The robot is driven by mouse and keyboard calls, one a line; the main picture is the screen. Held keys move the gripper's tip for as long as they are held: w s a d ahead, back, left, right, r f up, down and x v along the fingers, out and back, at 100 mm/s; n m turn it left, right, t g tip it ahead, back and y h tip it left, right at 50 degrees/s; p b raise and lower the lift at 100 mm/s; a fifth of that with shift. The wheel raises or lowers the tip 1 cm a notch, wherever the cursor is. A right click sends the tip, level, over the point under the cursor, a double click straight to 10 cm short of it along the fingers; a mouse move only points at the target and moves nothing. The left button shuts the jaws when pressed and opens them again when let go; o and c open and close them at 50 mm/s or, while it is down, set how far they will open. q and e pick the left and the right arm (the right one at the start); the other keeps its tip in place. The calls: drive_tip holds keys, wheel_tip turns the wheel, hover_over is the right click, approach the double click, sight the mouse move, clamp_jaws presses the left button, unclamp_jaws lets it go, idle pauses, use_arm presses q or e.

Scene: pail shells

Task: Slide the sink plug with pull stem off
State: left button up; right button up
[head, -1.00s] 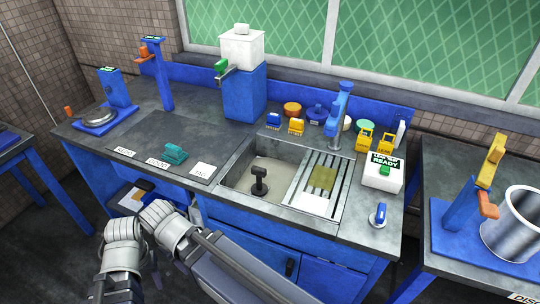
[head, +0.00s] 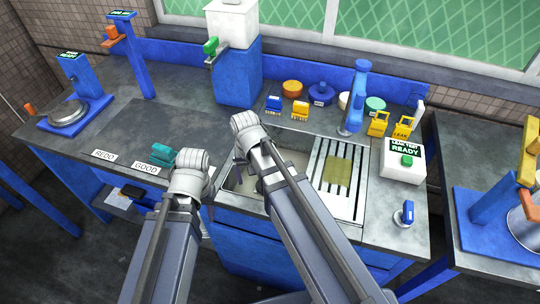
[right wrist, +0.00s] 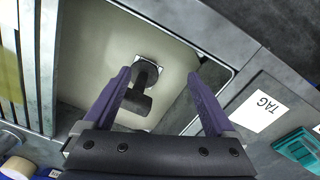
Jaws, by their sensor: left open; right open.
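The sink plug with pull stem (right wrist: 147,77) is black, with a stem and a crossbar handle, and stands in the sink basin (right wrist: 97,40) on a pale square around the drain. In the head view my right arm hides it. My right gripper (right wrist: 158,76) is open above the basin. Its two purple fingers show either side of the plug's handle in the right wrist view, with nothing between them gripped; how far above the handle they are is hard to tell. My left gripper (head: 190,170) is at the counter's front edge, left of the sink; its fingers are hidden.
A ribbed drainboard (head: 352,205) with an olive pad lies right of the basin, and a blue tap (head: 357,90) stands behind. A teal clip-like object (head: 162,155) sits near my left gripper. A white leak test box (head: 402,160) stands at the right.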

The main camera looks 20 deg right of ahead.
drive_tip(key=shift+o, duration=0.5)
drive_tip(key=w+d+m, duration=0.4)
drive_tip(key=w+d, duration=0.1)
drive_tip(key=shift+w+d+f+y, duration=0.1)
drive_tip(key=shift+w+d+y, duration=0.1)
drive_tip(key=shift+w+y, duration=0.1)
wheel_tip(320, 180, down, 8)
drive_tip(key=b, duration=0.8)
drive_tip(key=shift+c, duration=0.2)
drive_tip(key=c, duration=1.5)
drive_tip(key=shift+r, duration=0.2)
drive_tip(key=shift+c, duration=0.2)
